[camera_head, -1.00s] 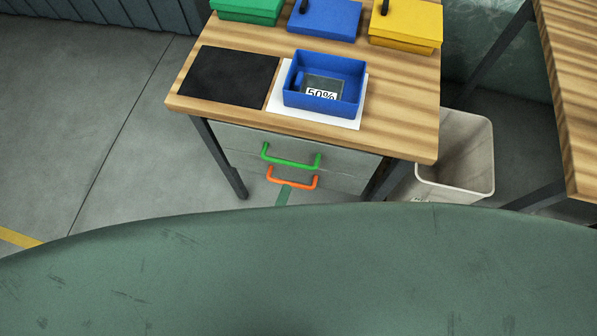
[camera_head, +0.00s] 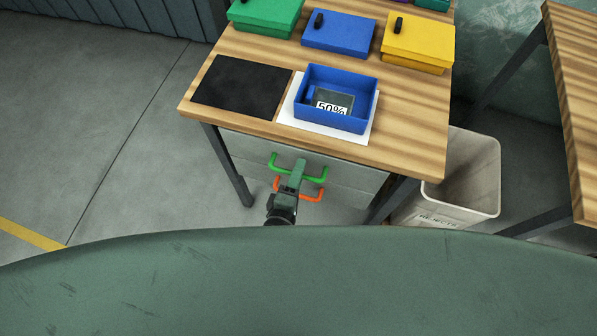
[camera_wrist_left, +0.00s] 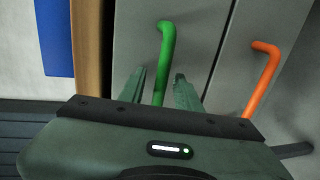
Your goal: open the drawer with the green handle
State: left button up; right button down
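The grey drawer (camera_head: 345,172) with the green handle (camera_head: 315,179) is the upper one under the wooden table, and its front looks flush. My left gripper (camera_head: 298,167) is at the green handle and covers part of it in the head view. In the left wrist view the green handle (camera_wrist_left: 164,60) runs between the two fingers of my left gripper (camera_wrist_left: 159,82). The fingers are apart, one on each side of the bar, with gaps showing. My right gripper is not in view.
An orange handle (camera_head: 312,198) on a lower drawer lies just below. Table legs flank the drawers, and a bin (camera_head: 465,180) stands at the right. A blue open box (camera_head: 340,118), a black mat (camera_head: 240,87) and lidded boxes are on the tabletop (camera_head: 415,130).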

pick_arm(q)
jog(key=shift+c, duration=0.2)
grip_shut()
dwell(1.1)
